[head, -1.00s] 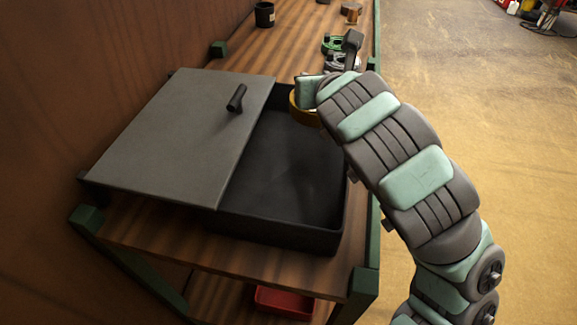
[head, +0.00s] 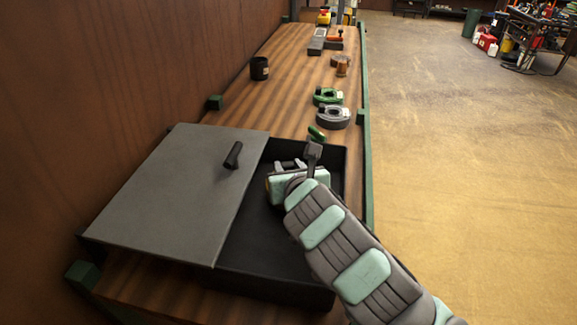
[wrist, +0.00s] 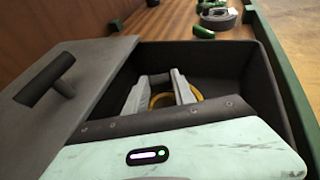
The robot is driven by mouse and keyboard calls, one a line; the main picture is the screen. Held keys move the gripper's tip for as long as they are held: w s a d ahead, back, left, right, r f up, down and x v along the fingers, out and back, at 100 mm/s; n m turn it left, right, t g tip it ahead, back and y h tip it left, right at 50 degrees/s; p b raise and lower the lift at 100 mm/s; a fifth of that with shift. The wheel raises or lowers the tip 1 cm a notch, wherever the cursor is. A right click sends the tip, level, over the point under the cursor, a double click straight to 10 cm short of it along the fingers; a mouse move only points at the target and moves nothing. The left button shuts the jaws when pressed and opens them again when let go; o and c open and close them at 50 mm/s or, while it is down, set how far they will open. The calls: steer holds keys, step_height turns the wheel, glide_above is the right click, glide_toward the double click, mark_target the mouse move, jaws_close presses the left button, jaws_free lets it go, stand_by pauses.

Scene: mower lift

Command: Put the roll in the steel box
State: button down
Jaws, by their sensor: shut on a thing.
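The steel box (head: 270,283) is dark and open on its right half. A grey lid (head: 175,195) with a black handle covers its left half. My gripper (head: 288,165) is over the open half, inside the outline of the rim in the head view. In the wrist view my gripper (wrist: 160,90) is shut on the yellow roll (wrist: 162,99), which shows as a ring between the two grey fingers. The box (wrist: 270,85) floor and walls surround it in that view. The arm mostly hides the roll in the head view. I cannot tell whether it touches the floor.
The box stands on a wooden bench (head: 290,85) with green posts. Behind it lie a small green cylinder (head: 317,132), a grey ring-shaped part (head: 333,117) and a green one (head: 327,96). A black cup (head: 259,68) stands farther back on the left.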

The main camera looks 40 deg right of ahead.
steer(key=shift+f, duration=0.2)
steer(key=shift+f+b, duration=0.25)
steer(key=shift+b, duration=0.15)
steer(key=c, duration=1.1)
jaws_free()
steer(key=shift+o, duration=0.2)
steer(key=shift+r, duration=0.15)
